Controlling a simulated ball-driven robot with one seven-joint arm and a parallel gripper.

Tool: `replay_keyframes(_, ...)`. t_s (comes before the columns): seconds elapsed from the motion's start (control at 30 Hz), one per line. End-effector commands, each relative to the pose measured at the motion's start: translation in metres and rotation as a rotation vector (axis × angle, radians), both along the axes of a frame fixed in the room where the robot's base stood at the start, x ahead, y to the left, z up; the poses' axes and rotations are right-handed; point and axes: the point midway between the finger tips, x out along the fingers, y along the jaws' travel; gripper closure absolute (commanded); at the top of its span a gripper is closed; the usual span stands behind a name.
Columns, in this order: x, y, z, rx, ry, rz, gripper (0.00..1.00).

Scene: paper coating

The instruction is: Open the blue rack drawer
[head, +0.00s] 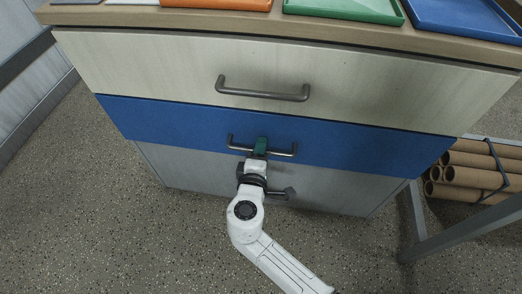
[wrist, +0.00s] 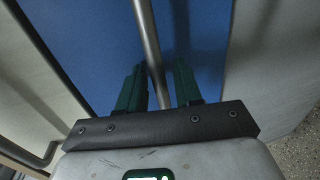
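The blue drawer front (head: 180,123) is the middle one of the cabinet, between a pale wood drawer above and a grey one below. It looks shut, level with its neighbours. Its grey bar handle (head: 283,152) runs across its middle and also shows in the wrist view (wrist: 149,35). My gripper (head: 261,147) is at the middle of this handle. In the wrist view its two green fingers (wrist: 159,82) stand on either side of the bar, with a visible gap on the right, so it is open around the handle. The fingertips' depth past the bar is unclear.
The pale drawer (head: 150,65) above has its own bar handle (head: 262,93). The grey drawer (head: 190,170) below has a handle partly hidden by my arm. Orange, green and blue trays lie on top. Cardboard tubes (head: 480,170) are at right behind a metal leg. The floor in front is clear.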

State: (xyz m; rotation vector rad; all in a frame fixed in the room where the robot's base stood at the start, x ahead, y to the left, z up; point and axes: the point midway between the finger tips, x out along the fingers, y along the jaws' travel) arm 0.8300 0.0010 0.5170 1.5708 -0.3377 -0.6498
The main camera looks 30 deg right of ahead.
Motion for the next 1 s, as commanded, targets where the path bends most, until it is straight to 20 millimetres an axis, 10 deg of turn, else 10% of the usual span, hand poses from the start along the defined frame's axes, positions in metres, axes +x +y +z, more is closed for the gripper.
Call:
replay_keyframes(0.47,-0.0003,0.0002,0.0,0.0,0.0,0.0,0.99)
replay_keyframes(1.0,-0.0013,0.001,-0.0005,0.0,0.001,0.0,1.0)
